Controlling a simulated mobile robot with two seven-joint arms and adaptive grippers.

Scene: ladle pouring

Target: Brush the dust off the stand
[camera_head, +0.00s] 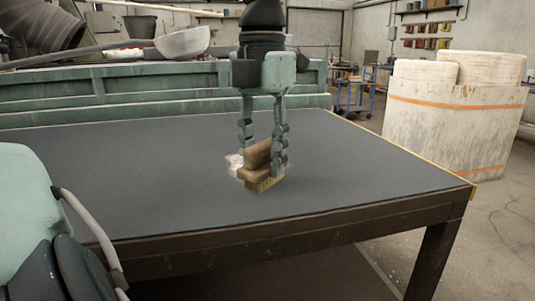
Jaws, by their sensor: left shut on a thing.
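My left gripper (263,137) points straight down over the middle of the dark table (370,165). It is shut on a brush (257,172) with a wooden back and short yellowish bristles pointing down. The bristles are at or just above the table top; I cannot tell if they touch. A small pale, whitish patch (234,162) shows right beside the brush on its left, partly hidden by it; it looks like dust. I see no separate stand. My right gripper is not in view.
The table's front edge (300,223) runs across the lower picture, and its top is otherwise clear. Behind it is a green bench (150,92) with a pale bowl (183,42) and a dark bucket (139,27). A large whitish bin (440,130) stands at the right.

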